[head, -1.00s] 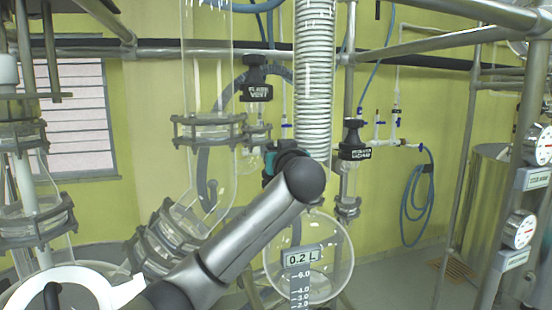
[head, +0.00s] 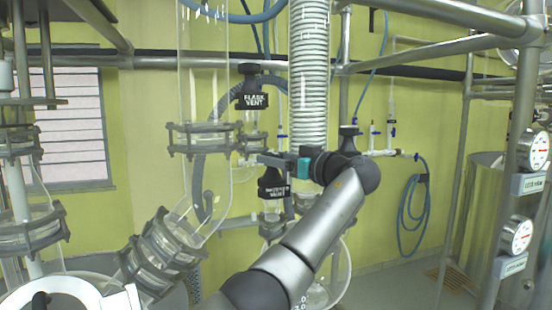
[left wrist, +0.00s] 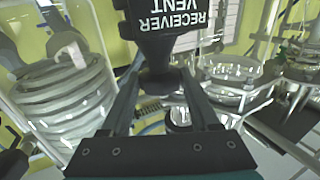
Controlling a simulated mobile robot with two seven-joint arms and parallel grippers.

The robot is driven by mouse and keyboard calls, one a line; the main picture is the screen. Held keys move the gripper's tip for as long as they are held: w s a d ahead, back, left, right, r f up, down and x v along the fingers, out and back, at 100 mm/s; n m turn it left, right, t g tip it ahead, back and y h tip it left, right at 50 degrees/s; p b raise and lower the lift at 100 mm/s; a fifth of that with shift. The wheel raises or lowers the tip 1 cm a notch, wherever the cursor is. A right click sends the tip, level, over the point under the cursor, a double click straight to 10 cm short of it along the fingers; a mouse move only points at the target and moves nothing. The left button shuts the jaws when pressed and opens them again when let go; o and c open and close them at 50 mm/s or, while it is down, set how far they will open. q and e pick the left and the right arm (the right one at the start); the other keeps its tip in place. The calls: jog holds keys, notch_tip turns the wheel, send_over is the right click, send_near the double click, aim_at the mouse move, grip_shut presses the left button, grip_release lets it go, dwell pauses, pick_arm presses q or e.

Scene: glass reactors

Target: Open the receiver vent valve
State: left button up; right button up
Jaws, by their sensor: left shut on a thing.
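My right gripper is not in view.
The similar black flask vent valve (head: 254,95) stands just above and left. Another black valve top (head: 349,131) is partly hidden behind my arm. Glass vessels (head: 204,100) crowd the left; gauges (head: 516,235) stand far right.

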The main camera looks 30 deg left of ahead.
pick_arm(q)
jog(key=shift+w+r+n+g+y+p, duration=0.15)
jog(key=shift+n+g+p, duration=0.15)
jog(key=shift+n+g, duration=0.35)
jog(key=shift+f+n+g+y+p, duration=0.15)
jog(key=shift+n+g+p, duration=0.2)
jog(key=shift+g, duration=0.6)
jog(key=shift+r, duration=0.1)
jog(key=o, duration=1.2)
jog(key=shift+o, duration=0.9)
